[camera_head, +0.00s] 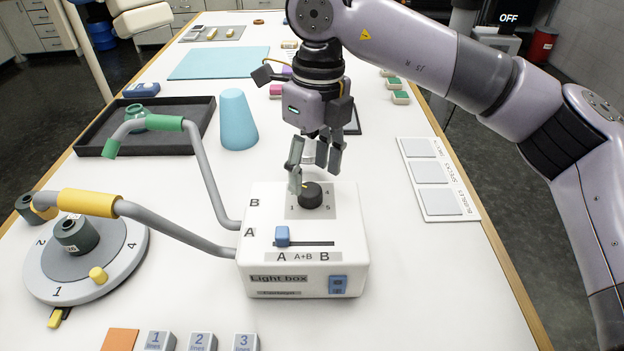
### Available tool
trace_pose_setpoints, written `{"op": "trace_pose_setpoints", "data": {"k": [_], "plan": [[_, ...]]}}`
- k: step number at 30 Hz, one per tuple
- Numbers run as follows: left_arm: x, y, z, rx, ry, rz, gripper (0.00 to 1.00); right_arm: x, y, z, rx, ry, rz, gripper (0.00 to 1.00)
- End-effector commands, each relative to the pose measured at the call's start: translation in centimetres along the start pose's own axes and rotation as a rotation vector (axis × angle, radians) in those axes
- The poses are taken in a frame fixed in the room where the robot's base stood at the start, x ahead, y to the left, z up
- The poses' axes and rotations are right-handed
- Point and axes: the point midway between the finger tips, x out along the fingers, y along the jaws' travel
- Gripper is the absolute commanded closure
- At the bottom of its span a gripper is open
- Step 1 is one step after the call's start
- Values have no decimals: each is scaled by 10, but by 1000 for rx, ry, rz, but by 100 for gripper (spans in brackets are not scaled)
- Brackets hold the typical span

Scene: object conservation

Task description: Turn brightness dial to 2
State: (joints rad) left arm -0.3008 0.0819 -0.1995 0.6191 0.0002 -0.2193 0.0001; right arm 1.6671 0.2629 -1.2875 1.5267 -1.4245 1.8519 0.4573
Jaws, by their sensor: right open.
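The white light box (258,283) stands on the table, with "Light box" on its front. The black brightness dial (311,196) sits on a grey square on its top; numbers 1, 4 and 5 show around it, and others are hidden. My right gripper (315,180) points down just above and behind the dial. Its fingers are apart with nothing between them. One finger tip is close to the dial's left side; I cannot tell whether it touches. My left gripper is not in view.
A blue slider (282,236) and blue switch (338,284) are on the box. Two bent lamp arms with yellow (89,203) and green (164,122) sleeves reach left. A round turntable (122,268), a blue cone (237,120) and a black tray (88,146) stand left. Free table lies right of the box.

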Motion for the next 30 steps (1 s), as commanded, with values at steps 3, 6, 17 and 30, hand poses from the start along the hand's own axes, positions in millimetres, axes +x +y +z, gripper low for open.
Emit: {"op": "trace_pose_setpoints", "data": {"k": [3, 6, 17, 30], "plan": [[0, 1, -1, 0, 1, 1, 31, -29, 0, 1, 2, -4, -2, 46], [0, 1, -1, 0, 1, 1, 31, -49, 0, 1, 2, -3, -2, 46], [0, 2, -2, 0, 2, 2, 31, -85, 0, 0, 0, 0, 0, 46], [0, 1, -4, 0, 4, 1, 31, -85, 0, 0, 0, 0, -1, 46]]}}
